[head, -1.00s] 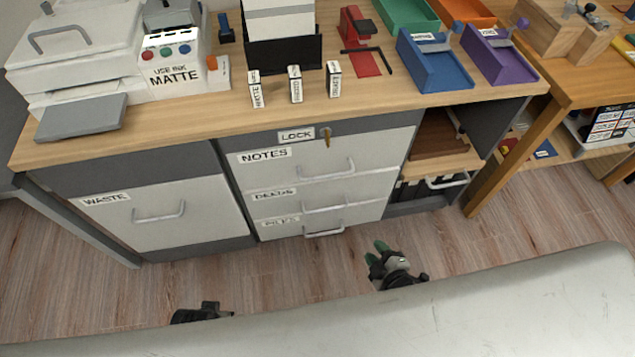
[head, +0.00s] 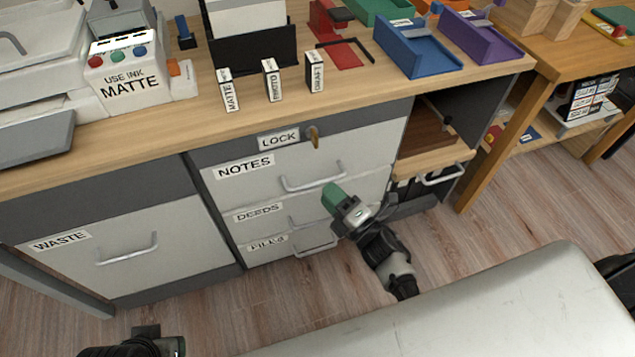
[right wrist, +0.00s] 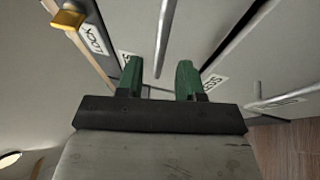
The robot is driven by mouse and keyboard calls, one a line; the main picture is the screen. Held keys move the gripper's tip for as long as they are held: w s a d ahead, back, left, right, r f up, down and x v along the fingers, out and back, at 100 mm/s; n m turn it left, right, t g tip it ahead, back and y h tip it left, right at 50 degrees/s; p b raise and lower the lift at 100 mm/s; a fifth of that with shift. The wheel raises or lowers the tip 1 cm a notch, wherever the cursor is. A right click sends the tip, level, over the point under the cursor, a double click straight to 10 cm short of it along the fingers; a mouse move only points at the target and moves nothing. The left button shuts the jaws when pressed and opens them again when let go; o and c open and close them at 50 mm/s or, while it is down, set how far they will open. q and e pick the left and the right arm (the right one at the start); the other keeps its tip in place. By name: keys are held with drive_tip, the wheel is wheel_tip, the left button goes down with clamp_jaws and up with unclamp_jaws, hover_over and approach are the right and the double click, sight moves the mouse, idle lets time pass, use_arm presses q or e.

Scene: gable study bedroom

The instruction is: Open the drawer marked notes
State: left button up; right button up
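The drawer marked notes (head: 362,158) is shut in the grey cabinet, with its label (head: 244,167) at left and a bar handle (head: 312,180). My right gripper (head: 332,196) has green fingertips and is just below the right end of that handle. In the right wrist view, the right gripper (right wrist: 158,76) is open, and the notes handle (right wrist: 165,35) lines up between its fingers. I cannot tell whether they touch. A brass key (head: 313,137) sits at the lock above the drawer. My left gripper (head: 145,342) is dark and partly cut off at the bottom left.
The deeds drawer (head: 258,212) and files drawer (head: 267,244) are shut below, with handles close under my right gripper. The waste drawer (head: 125,250) is shut at left. Small labelled boxes (head: 272,80) stand near the desk edge. Open floor (head: 530,210) lies at right.

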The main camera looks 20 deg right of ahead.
sight(318, 182)
drive_tip(key=shift+x, duration=2.35)
drive_tip(key=shift+c, duration=0.2)
clamp_jaws()
